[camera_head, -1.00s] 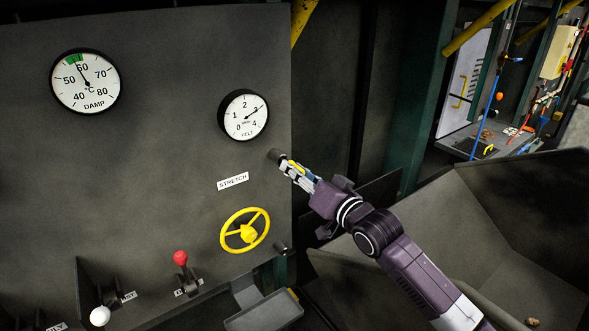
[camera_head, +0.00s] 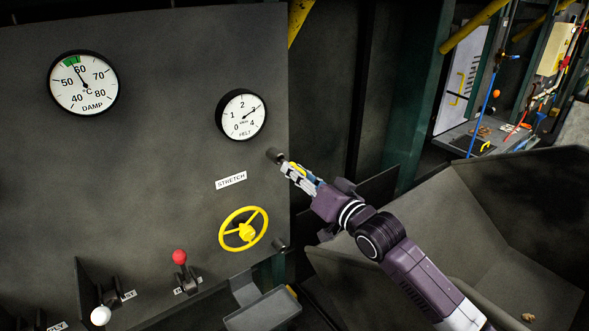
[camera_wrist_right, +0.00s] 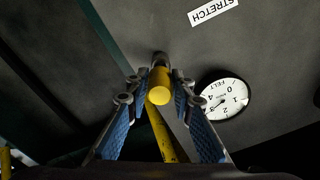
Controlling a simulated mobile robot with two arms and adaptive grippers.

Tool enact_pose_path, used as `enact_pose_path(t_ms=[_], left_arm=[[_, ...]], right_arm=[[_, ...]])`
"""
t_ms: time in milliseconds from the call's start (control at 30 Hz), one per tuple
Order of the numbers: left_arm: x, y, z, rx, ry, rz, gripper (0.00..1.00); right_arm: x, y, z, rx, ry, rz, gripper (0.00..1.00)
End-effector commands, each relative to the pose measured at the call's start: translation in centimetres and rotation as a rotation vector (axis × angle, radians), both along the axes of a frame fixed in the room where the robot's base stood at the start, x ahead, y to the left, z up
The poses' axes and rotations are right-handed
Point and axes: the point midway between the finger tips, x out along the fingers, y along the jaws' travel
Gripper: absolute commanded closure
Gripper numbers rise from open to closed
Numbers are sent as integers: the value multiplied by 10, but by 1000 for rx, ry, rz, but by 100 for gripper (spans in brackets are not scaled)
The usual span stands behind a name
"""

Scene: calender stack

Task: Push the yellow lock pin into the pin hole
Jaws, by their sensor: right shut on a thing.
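The yellow lock pin (camera_wrist_right: 159,88) is between the blue-padded fingers of my right gripper (camera_wrist_right: 158,97) in the right wrist view, its round end facing the camera. A dark round boss (camera_wrist_right: 160,59) on the panel lies directly beyond the pin's far end. The hole itself is hidden, and I cannot tell how deep the pin sits. In the head view, my right gripper (camera_head: 295,174) is shut on the pin (camera_head: 298,168), just right of and below the boss (camera_head: 274,155) near the panel's right edge. My left gripper is not in view.
The dark panel (camera_head: 150,150) carries a FELT gauge (camera_head: 242,116), a DAMP gauge (camera_head: 83,83), a STRETCH label (camera_head: 231,180) and a yellow handwheel (camera_head: 244,230). A second dark stub (camera_head: 280,245) is below the gripper. A large bin (camera_head: 480,215) is at the right.

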Motion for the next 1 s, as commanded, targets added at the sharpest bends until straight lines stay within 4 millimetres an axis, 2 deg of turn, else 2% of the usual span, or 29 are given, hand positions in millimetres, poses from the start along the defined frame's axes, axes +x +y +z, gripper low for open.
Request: enact_pose_path(t_ms=[1000], left_arm=[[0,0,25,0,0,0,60]], right_arm=[[-33,-25,1,1,-1,-1,100]])
